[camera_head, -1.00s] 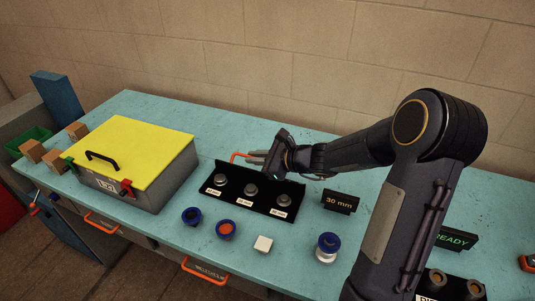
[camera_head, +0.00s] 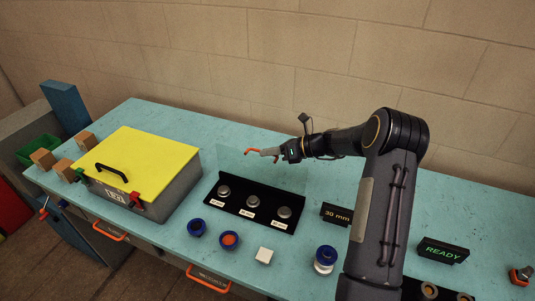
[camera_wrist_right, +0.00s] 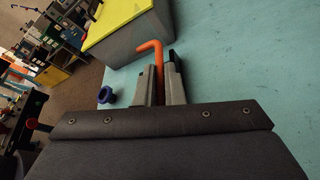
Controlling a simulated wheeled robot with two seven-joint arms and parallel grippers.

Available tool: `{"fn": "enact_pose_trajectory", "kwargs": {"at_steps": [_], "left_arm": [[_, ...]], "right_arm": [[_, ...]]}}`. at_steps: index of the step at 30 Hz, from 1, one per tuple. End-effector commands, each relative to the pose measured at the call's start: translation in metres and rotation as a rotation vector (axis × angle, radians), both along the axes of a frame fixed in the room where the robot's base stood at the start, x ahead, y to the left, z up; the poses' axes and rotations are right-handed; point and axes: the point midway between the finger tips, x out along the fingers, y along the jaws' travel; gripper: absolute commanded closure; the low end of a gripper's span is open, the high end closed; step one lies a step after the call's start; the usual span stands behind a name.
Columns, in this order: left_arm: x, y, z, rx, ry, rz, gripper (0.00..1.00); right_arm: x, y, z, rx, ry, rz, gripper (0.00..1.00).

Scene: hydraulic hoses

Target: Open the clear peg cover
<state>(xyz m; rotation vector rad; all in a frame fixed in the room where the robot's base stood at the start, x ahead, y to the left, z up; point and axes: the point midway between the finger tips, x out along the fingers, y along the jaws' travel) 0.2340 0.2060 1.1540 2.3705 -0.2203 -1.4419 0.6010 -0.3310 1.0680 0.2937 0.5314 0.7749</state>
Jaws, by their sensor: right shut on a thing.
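The black peg tray (camera_head: 242,212) holds three grey pegs, with the middle one (camera_head: 253,201) behind white labels. The clear cover (camera_head: 228,163) shows faintly as a see-through panel standing up at the tray's back edge; its exact angle is hard to tell. Its orange handle (camera_head: 249,151) is up above the back of the tray. My right gripper (camera_head: 268,153) reaches in from the right and is shut on this handle. In the right wrist view the orange handle (camera_wrist_right: 154,50) sits between the fingers of the right gripper (camera_wrist_right: 163,72). My left gripper is out of view.
A yellow-lidded box (camera_head: 155,152) stands left of the tray. A "30 mm" sign (camera_head: 337,214) and a "READY" sign (camera_head: 443,249) stand to the right. A wall is behind.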

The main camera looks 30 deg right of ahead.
Motion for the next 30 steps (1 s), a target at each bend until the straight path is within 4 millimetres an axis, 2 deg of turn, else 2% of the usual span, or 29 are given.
{"fn": "enact_pose_trajectory", "kwargs": {"at_steps": [18, 19, 20, 30], "left_arm": [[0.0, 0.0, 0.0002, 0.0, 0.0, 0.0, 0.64], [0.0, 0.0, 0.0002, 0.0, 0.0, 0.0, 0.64], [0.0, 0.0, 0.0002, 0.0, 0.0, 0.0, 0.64], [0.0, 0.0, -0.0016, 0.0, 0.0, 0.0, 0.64]], "right_arm": [[0.0029, -0.0035, -0.0022, 0.033, 0.027, -0.001, 1.0], [0.0029, -0.0035, -0.0022, 0.033, 0.027, -0.001, 0.87], [0.0029, -0.0035, -0.0022, 0.033, 0.027, -0.001, 0.83], [0.001, -0.0065, -0.0013, 0.031, 0.026, -0.002, 0.82]]}}
